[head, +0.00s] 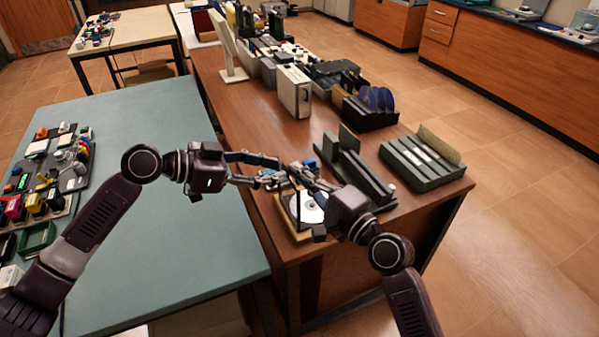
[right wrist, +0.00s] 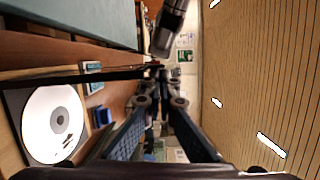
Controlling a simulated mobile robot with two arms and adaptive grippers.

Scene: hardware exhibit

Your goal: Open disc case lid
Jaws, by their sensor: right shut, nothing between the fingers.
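The disc case (head: 283,217) lies at the near end of the brown table, with a white disc (head: 309,208) inside. The disc also shows at the left of the right wrist view (right wrist: 52,124). There a thin dark panel (right wrist: 70,76), apparently the lid seen edge-on, stands up from the case towards my fingertips. My right gripper (head: 294,172) is shut and empty above the case; its fingertips (right wrist: 160,72) are close to the panel's edge, contact unclear. My left gripper (head: 280,171) looks open, just left of the right one. Overlapping fingers hide the lid's top in the head view.
A dark green stand (head: 355,175) and a green slotted rack (head: 428,160) stand right of the case. A black holder with blue discs (head: 372,105) is behind them. The teal table (head: 130,220) at left is mostly bare, with small items along its left edge.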

